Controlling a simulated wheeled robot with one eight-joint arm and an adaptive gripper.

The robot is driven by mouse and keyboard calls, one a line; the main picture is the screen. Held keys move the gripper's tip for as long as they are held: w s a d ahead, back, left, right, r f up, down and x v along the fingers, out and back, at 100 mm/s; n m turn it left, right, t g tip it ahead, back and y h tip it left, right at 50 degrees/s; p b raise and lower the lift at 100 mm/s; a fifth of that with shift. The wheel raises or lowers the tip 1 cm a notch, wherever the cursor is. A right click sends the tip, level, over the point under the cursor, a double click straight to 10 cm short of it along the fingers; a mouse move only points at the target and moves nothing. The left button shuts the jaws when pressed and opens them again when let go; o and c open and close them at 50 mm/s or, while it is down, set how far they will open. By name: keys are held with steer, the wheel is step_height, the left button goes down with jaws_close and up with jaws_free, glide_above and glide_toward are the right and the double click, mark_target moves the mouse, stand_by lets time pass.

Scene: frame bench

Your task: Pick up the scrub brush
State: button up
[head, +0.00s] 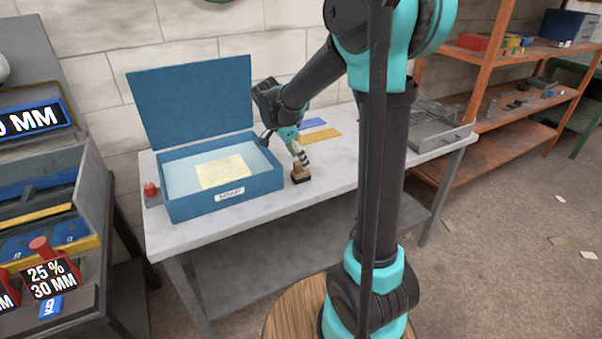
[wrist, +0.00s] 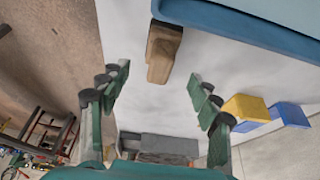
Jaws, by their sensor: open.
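The scrub brush (head: 300,175), a small brown wooden block with a dark lower edge, sits on the pale bench top just right of the blue box. My gripper (head: 302,159) points down close above it in the head view; contact cannot be told there. In the wrist view the brush (wrist: 163,55) lies beyond the fingertips, roughly in line with the gap between them. My gripper (wrist: 160,88) is open there, with its fingers spread and nothing between them.
The open blue box (head: 225,200), with a yellowish sheet inside, stands close left of the brush. Blue and yellow pieces (head: 320,135) lie behind my gripper. A grey tray (head: 440,132) is at the right end. The bench front (head: 345,180) right of the brush is clear.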

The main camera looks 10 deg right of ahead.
steer(key=shift+x, duration=3.25)
steer(key=shift+s+a, duration=0.15)
steer(key=shift+a, duration=0.05)
steer(key=shift+c, duration=0.5)
steer(key=c, duration=1.2)
